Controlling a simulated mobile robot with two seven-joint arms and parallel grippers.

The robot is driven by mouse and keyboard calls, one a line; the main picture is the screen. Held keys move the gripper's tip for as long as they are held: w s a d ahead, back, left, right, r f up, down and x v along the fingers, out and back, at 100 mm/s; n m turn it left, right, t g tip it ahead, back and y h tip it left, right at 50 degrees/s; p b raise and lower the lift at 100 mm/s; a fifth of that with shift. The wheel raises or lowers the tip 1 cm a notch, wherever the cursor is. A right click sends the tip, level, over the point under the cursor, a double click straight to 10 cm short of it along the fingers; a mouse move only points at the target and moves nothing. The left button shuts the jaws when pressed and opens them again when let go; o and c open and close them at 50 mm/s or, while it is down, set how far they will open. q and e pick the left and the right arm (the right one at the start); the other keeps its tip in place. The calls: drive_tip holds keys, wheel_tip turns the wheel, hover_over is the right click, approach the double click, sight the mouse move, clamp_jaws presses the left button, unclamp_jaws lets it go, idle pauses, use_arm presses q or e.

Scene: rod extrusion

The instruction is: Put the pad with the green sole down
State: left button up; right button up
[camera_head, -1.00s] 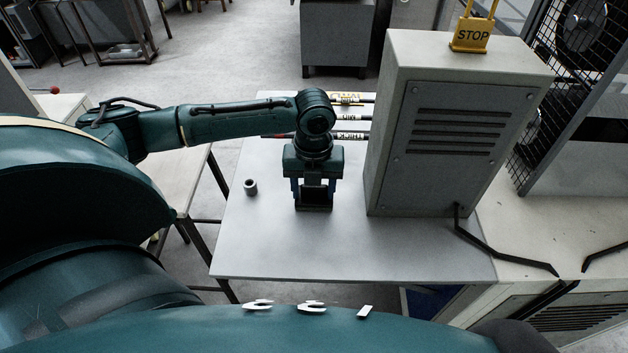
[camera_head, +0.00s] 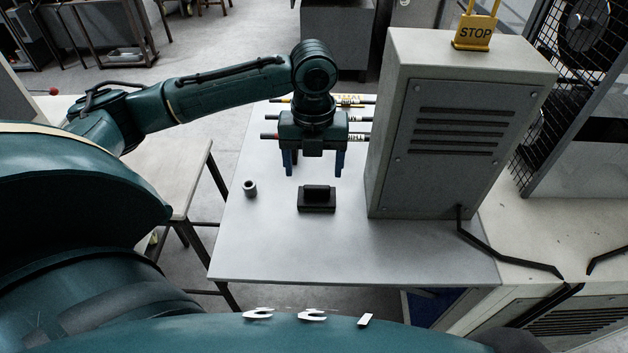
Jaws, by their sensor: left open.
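A black pad (camera_head: 317,200) with a raised grip block on top stands flat on the light grey table (camera_head: 260,250), left of the grey cabinet. Its sole faces down, so no green shows. My left gripper (camera_head: 314,170) is above and a little behind the pad, its two blue-tipped fingers spread apart and empty. There is a clear gap between the fingers and the pad. My right gripper is not in view.
Several labelled rods (camera_head: 357,137) lie behind my gripper. The tall grey cabinet (camera_head: 447,145) with a yellow STOP sign (camera_head: 474,32) blocks the right side. The table's front is clear.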

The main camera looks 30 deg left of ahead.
use_arm(q)
wheel_tip(320, 180, up, 5)
drive_tip(key=shift+r, duration=0.1)
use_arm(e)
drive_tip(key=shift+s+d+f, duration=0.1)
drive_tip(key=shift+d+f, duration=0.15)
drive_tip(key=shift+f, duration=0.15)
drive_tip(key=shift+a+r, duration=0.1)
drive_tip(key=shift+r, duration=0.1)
